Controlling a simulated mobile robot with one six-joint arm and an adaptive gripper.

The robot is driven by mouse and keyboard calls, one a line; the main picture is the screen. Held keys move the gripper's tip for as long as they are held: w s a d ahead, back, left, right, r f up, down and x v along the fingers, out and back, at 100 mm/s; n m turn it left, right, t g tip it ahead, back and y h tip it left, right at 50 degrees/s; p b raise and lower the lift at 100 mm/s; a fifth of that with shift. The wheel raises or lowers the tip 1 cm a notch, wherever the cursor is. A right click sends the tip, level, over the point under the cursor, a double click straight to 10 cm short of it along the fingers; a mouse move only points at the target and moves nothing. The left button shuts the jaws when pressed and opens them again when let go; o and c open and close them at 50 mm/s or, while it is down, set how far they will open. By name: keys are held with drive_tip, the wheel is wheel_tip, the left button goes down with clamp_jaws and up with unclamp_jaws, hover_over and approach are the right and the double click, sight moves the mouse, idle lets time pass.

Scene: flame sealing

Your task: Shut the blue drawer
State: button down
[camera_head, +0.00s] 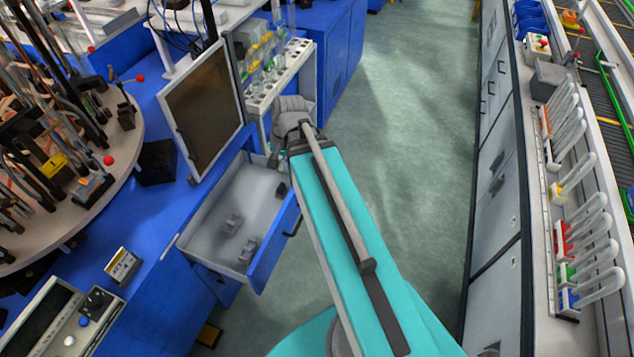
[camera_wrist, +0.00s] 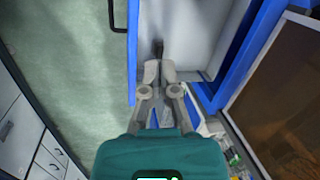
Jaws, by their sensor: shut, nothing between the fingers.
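The blue drawer (camera_head: 272,250) is pulled out from the blue bench, its light grey inside showing. A black handle (camera_head: 292,226) is on its front panel. In the wrist view, the drawer's blue front (camera_wrist: 132,45) runs along the left of its pale interior (camera_wrist: 195,30). My gripper (camera_wrist: 159,66) is shut and empty. Its fingertips appear over the drawer's inner side near the front panel, close to a small dark item (camera_wrist: 159,47). I cannot tell whether they touch the drawer. In the head view, my gripper (camera_head: 273,162) is at the drawer's far end, partly hidden by my wrist.
Small grey items (camera_head: 233,224) lie in the drawer. A framed dark panel (camera_head: 203,108) stands on the bench above it. A white rack with glassware (camera_head: 280,75) is beyond my wrist. The green floor (camera_head: 415,130) is clear between the benches.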

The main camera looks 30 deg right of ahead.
drive_tip(key=d+f+m+t+y+b, duration=0.1)
drive_tip(key=d+f+m+t+b, duration=0.2)
drive_tip(key=d+f+m+b, duration=0.5)
drive_tip(key=d+f+m+t+y+b, duration=0.2)
drive_tip(key=d+f+m+b, duration=0.6)
drive_tip(key=d+m+b, duration=0.4)
drive_tip(key=d+t, duration=0.1)
drive_tip(key=d, duration=0.3)
drive_tip(key=shift+s+d+f, duration=0.2)
drive_tip(key=shift+s+f, duration=0.2)
drive_tip(key=shift+a+f, duration=0.1)
drive_tip(key=w+a+f+b, duration=0.6)
drive_tip(key=w+b, duration=0.1)
drive_tip(key=w, duration=0.1)
drive_tip(key=shift+w+a+f, duration=0.3)
drive_tip(key=shift+w+f, duration=0.05)
drive_tip(key=shift+f, duration=0.05)
drive_tip(key=shift+w+m, duration=0.2)
drive_tip(key=shift+m, duration=0.1)
